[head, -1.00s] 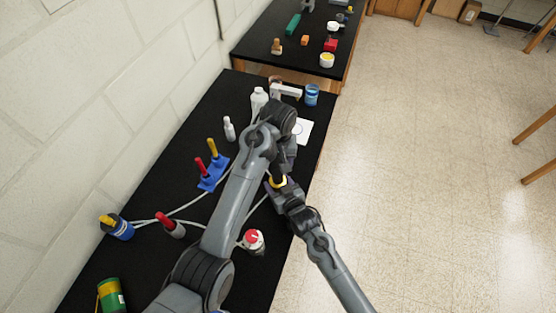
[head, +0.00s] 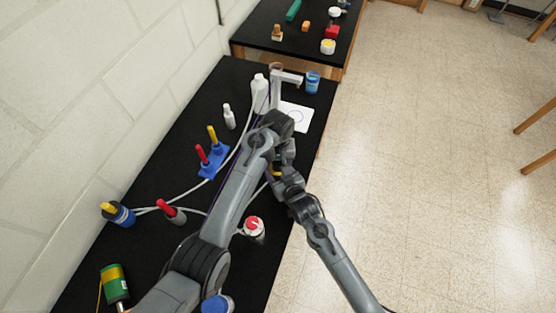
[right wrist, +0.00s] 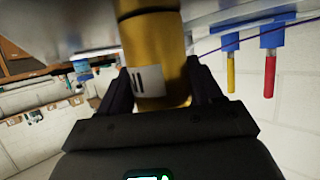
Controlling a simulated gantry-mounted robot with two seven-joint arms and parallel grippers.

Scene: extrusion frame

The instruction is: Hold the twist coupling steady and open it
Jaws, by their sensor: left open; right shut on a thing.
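The gold twist coupling (right wrist: 155,45), with a white label marked in black, stands between the fingers of my right gripper (right wrist: 155,88) in the right wrist view. The fingers are shut on it, one on each side. In the head view only a small yellow part of the coupling (head: 276,173) shows at the tip of my right gripper (head: 277,177). My left gripper (head: 286,154) is open, just above it in the picture and very close. Its fingers are mostly hidden by its own arm, so I cannot tell whether it touches the coupling.
White hoses cross the black bench (head: 175,160). A red-capped container (head: 254,225), a blue holder with red and yellow handles (head: 212,161), white bottles (head: 260,92) and a blue cup (head: 312,82) stand around. The floor at right (head: 430,180) is clear.

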